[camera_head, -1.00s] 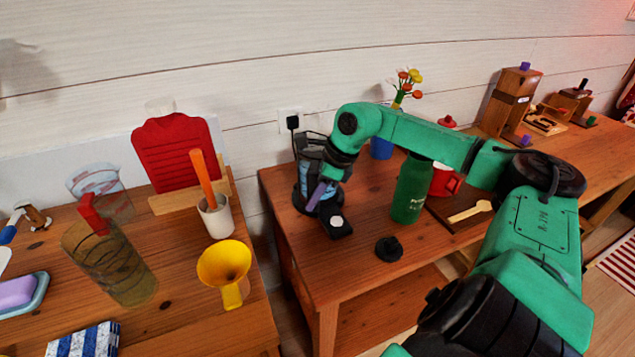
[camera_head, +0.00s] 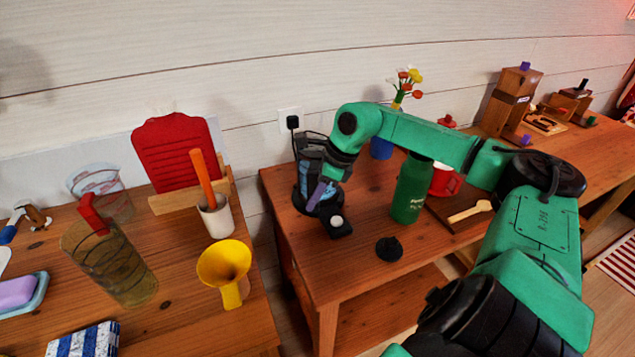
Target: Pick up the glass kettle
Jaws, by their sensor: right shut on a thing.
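The glass kettle (camera_head: 307,170) has a clear bluish body and black parts. It stands at the back left corner of the right wooden table, below the wall socket. My right gripper (camera_head: 322,192) is at the kettle's right side and shut on it, seemingly at the handle. The grip itself is mostly hidden by the gripper and wrist. I cannot tell whether the kettle's bottom is apart from the table. My left gripper is not in view.
A green bottle (camera_head: 410,188), a black lid (camera_head: 389,248) and a small black object (camera_head: 337,226) stand near the kettle. A red mug (camera_head: 445,181) and blue vase (camera_head: 381,148) are farther right. The left table (camera_head: 190,318) holds a yellow funnel (camera_head: 225,270) and tumblers.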

